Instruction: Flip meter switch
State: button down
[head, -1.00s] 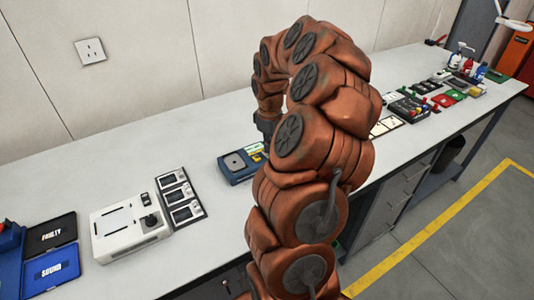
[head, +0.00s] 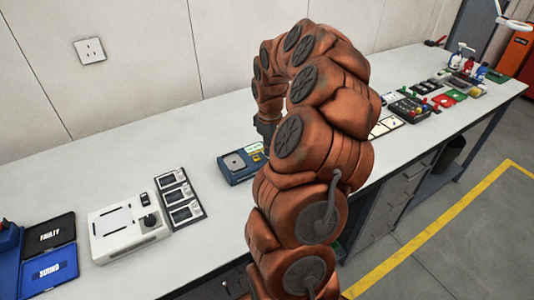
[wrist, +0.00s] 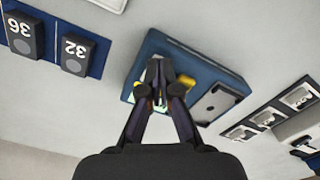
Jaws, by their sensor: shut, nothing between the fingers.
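The blue meter (head: 238,168) lies on the bench, left of my arm in the head view, with a grey square plate on its top and yellow parts near its right end. In the wrist view the blue meter (wrist: 150,48) is under my gripper (wrist: 159,68), its grey plate to the right. My gripper is shut and empty, with its fingertips over the meter's top. A yellow part (wrist: 187,81) shows just right of the fingers, and another bit of yellow shows left of them. Whether the fingertips touch the meter or its switch I cannot tell; the fingers hide part of its top.
Left of the meter are a panel of three small units (head: 181,199) and a white box with a black knob (head: 130,228). Black and blue trays (head: 50,268) lie at the far left. A blue holder with numbered blocks (wrist: 93,61) shows in the wrist view. Bench behind is clear.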

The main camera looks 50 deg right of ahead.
jog(key=shift+f, duration=0.3)
jog(key=shift+r, duration=0.1)
jog(key=shift+r+p, duration=0.55)
jog(key=shift+r, duration=2.9)
